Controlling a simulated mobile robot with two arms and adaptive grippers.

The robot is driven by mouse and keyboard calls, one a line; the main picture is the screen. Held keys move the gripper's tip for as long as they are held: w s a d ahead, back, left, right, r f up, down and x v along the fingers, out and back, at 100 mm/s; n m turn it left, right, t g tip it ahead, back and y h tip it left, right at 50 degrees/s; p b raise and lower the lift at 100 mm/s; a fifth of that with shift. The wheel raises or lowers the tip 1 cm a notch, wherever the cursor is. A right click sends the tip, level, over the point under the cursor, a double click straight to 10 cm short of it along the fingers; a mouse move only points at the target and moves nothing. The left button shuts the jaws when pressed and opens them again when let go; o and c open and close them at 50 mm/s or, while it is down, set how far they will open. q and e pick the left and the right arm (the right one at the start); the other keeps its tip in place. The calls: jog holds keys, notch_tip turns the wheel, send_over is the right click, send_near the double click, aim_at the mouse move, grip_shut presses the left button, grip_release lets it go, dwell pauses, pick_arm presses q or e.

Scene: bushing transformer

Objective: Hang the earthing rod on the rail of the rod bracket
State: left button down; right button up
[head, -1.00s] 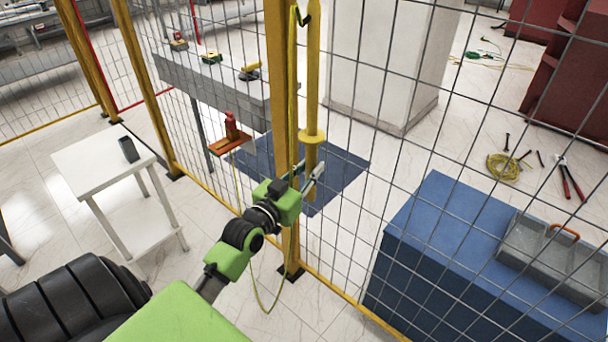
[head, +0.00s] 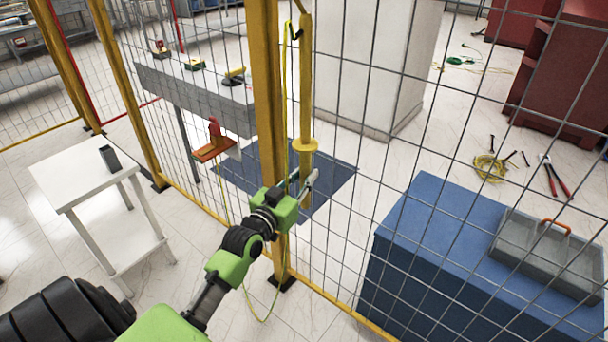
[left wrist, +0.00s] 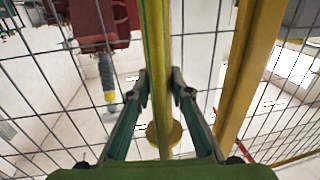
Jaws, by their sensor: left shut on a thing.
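The earthing rod (head: 306,80) is a long yellow pole with a round yellow guard disc and stands nearly upright beside a yellow fence post. A green-yellow cable runs along it. My left gripper (head: 303,184) is shut on the rod just below the disc. In the left wrist view the rod (left wrist: 155,45) runs between the fingers (left wrist: 160,88), with the disc near their base. A black hook-shaped piece (head: 293,30) shows at the top beside the rod; I cannot tell whether it belongs to the bracket. The bracket's rail is not clearly visible. My right gripper is out of view.
The yellow post (head: 265,100) and wire mesh fence stand close to the gripper. A blue cabinet (head: 430,225) with a grey tray (head: 545,255) stands at the right. A white side table (head: 70,175) stands at the left. The cable hangs in a loop below my arm.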

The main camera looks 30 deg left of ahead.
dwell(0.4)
pick_arm(q)
jog(key=c, duration=1.8)
grip_release()
jog(key=shift+o, duration=0.2)
jog(key=shift+f, duration=0.1)
jog(key=shift+s+f, duration=0.1)
jog(key=shift+f, duration=0.05)
jog(key=s, duration=1.2)
jog(key=shift+d+r, duration=0.25)
jog(key=shift+d, duration=0.2)
